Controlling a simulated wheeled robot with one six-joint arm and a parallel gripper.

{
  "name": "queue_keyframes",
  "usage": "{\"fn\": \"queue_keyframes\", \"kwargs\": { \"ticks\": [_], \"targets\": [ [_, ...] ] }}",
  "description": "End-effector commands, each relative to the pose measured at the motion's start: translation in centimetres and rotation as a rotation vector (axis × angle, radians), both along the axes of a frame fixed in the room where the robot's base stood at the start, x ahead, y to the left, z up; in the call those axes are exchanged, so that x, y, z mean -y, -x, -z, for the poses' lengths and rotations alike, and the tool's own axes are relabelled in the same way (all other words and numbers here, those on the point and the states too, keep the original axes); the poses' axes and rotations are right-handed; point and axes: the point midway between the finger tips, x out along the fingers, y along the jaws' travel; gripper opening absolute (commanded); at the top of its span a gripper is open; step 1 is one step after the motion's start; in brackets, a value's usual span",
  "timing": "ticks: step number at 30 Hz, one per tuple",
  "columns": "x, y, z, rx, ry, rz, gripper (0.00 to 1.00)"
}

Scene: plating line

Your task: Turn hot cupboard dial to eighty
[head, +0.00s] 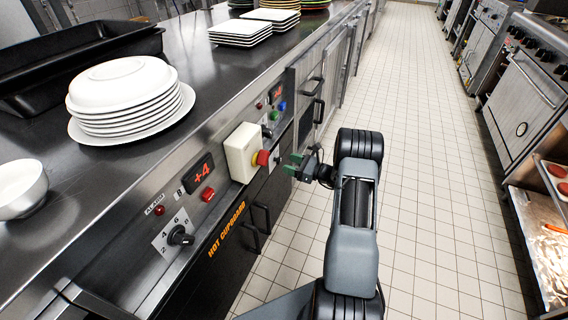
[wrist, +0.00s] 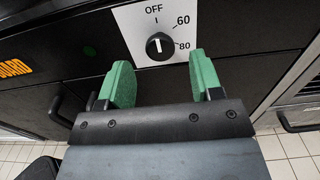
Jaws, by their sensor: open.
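The hot cupboard dial (wrist: 160,46) is a round black knob on a white plate marked OFF, 60 and 80. Its white pointer line appears to point up towards OFF. In the head view, the dial's plate (head: 276,158) is small and partly hidden beside my gripper. My gripper (wrist: 158,84) is open, with its two green fingers apart just below the dial, one to each side. Nothing is between the fingers, and they appear clear of the knob. In the head view, my gripper (head: 295,165) is close to the cupboard front.
A white box with a red button (head: 241,152) sticks out left of the dial. Another numbered dial (head: 180,236) and a red display (head: 200,173) are further left. Cupboard handles (head: 262,218) project below. The tiled aisle (head: 430,190) is clear.

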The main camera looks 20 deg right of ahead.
Motion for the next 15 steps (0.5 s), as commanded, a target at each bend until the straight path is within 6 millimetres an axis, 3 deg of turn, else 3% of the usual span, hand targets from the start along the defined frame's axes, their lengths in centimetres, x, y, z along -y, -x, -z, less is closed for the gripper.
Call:
{"fn": "queue_keyframes", "kwargs": {
  "ticks": [6, 15],
  "targets": [
    [-1.7, -1.8, 0.1, 0.000, 0.000, -0.001, 0.59],
    [-2.3, -2.5, 0.0, 0.000, 0.000, 0.000, 0.59]
  ]
}}
